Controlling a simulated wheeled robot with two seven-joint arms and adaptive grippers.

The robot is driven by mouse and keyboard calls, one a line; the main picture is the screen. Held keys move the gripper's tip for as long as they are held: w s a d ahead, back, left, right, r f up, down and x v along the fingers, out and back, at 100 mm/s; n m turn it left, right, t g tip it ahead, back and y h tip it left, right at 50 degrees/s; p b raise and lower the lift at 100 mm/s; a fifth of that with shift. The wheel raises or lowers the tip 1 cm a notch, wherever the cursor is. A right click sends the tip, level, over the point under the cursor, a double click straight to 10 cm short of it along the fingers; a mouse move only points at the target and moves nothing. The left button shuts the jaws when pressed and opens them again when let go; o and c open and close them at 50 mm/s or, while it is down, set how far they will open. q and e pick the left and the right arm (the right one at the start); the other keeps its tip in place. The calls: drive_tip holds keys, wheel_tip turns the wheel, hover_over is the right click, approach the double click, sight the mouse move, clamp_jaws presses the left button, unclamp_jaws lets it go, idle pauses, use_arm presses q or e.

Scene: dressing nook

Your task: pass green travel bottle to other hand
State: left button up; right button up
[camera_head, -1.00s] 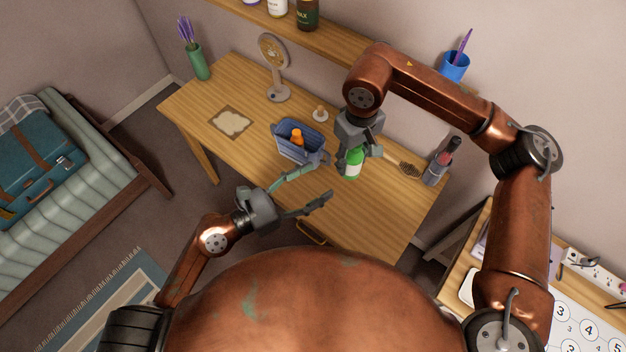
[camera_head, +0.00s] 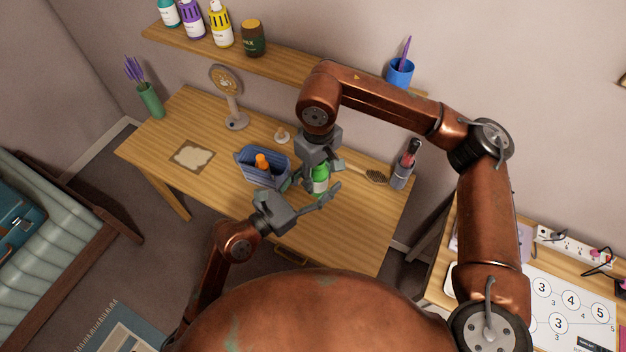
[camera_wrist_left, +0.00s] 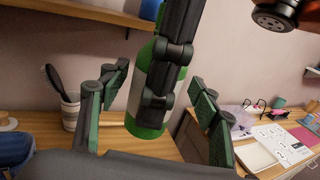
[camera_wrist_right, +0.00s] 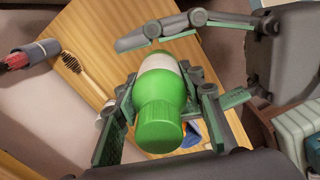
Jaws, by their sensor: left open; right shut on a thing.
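The green travel bottle (camera_head: 320,181), with a white band, is held above the desk by my right gripper (camera_head: 314,172), which is shut on it. In the right wrist view the bottle (camera_wrist_right: 160,115) sits between that gripper's fingers. My left gripper (camera_head: 310,190) is open at the bottle's near side. In the left wrist view the bottle (camera_wrist_left: 146,100) hangs between the spread left fingers, with gaps on both sides. A dark finger of my right gripper partly covers it there. I cannot see the left fingers touching it.
A blue basket (camera_head: 248,176) with an orange-topped item stands on the desk (camera_head: 345,235), left of the grippers. A hairbrush (camera_head: 374,177) and a grey cup (camera_head: 402,176) are at right. A shelf (camera_head: 285,70) runs along the wall.

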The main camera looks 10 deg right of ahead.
use_arm(q)
drive_tip(key=shift+c, duration=0.4)
drive_tip(key=shift+s+d, duration=0.1)
drive_tip(key=c, duration=1.3)
drive_tip(key=shift+o, duration=0.2)
use_arm(e)
drive_tip(key=o, duration=1.3)
drive_tip(key=shift+r, duration=0.1)
